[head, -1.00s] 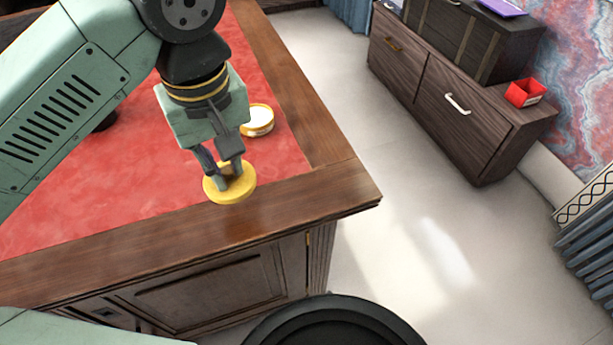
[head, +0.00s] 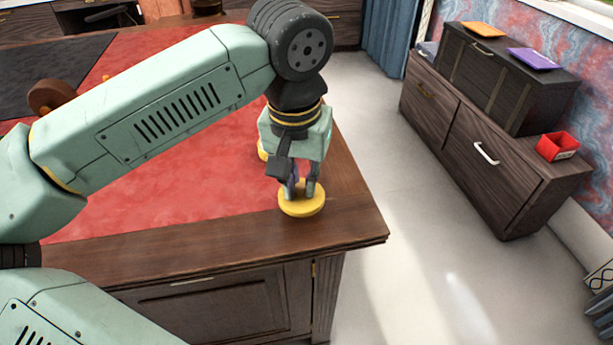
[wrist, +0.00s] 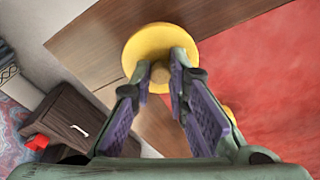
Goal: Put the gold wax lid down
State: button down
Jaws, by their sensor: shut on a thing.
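The gold wax lid (head: 301,206) is a round yellow disc with a small knob on top. My gripper (head: 301,190) is shut on its knob, with the fingers pointing down. The lid is flat and level at the wooden border near the desk's front right corner; I cannot tell whether it touches the wood. In the wrist view the lid (wrist: 148,45) is beyond my fingertips (wrist: 161,72), with the knob between them. A gold-rimmed container (head: 262,150) stands behind my gripper, mostly hidden by it.
The desk (head: 200,243) has a red leather top and a wooden border, with its edge close to the lid. A dark mat (head: 50,75) lies far left. A wooden cabinet (head: 470,140) with a red box (head: 557,147) stands across the floor at right.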

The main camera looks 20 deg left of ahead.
jog(key=w, duration=0.2)
jog(key=shift+w+a, duration=0.2)
jog(key=shift+w, duration=0.15)
jog(key=shift+w+f+p, duration=0.1)
jog(key=shift+w+p, duration=0.25)
jog(key=shift+w, duration=0.2)
notch_tip(320, 180, down, 3)
jog(key=shift+s+r, duration=0.1)
jog(key=shift+s, duration=0.05)
jog(key=shift+f, duration=0.4)
jog(key=shift+f, duration=0.15)
jog(key=c, duration=1.6)
grip_release()
jog(key=shift+o, duration=0.2)
notch_tip(320, 180, up, 12)
jog(key=s, duration=0.1)
jog(key=shift+s, duration=0.25)
